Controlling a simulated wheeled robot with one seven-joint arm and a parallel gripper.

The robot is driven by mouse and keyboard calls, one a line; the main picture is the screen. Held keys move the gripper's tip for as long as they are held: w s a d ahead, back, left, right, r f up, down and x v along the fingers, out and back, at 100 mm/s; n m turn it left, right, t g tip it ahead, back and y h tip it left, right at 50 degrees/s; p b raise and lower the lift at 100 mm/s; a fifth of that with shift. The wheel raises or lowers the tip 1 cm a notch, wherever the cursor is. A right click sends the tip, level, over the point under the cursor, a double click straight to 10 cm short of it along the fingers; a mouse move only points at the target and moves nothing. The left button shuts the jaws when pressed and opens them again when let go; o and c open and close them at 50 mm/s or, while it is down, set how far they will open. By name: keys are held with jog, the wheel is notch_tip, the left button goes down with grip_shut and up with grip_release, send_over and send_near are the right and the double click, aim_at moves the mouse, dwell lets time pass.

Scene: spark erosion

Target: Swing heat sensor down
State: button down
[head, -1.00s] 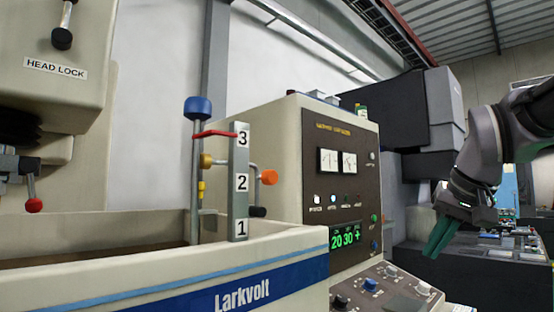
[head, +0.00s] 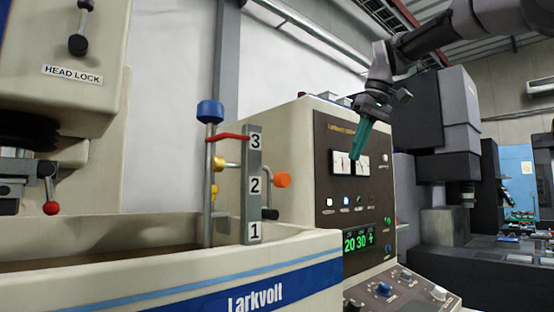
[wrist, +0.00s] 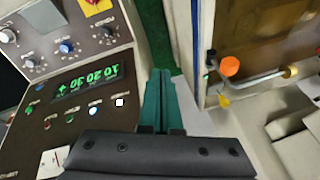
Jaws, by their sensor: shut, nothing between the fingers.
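No part is labelled as the heat sensor, and I cannot tell for sure which one it is. At the tank's back corner stands a grey post with a blue cap (head: 210,112). A red arm (head: 230,137) reaches from it to the "3" on the numbered plate (head: 252,205). Below are a brass fitting (head: 218,165) and an orange knob (head: 282,180). The orange knob also shows in the wrist view (wrist: 229,66), at the right. My gripper (head: 355,156) is shut and empty, pointing down in front of the control panel's meters, right of the post and apart from it.
The control cabinet (head: 320,200) with its green display (head: 357,240) stands right of the post. The tank wall (head: 180,280) runs along the front. The machine head (head: 90,100) overhangs at left. Open air lies above the tank between head and post.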

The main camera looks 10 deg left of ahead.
jog(key=w+a+r+n+g+y, duration=0.1)
jog(key=w+a+r+n+g, duration=0.1)
jog(key=a, duration=0.4)
jog(key=w+a+r+n+g, duration=0.1)
jog(key=w+a+r+n, duration=0.1)
jog(key=a+r+n, duration=0.2)
jog(key=shift+w+a+r+g+y, duration=0.4)
jog(key=shift+a+r, duration=0.5)
jog(key=shift+a, duration=0.25)
jog(key=shift+s, duration=0.1)
jog(key=s+r+x, duration=0.1)
jog(key=s+x, duration=0.1)
jog(key=x, duration=1)
jog(key=shift+s+a+f, duration=0.3)
jog(key=shift+s+a, duration=0.05)
jog(key=shift+a, duration=0.2)
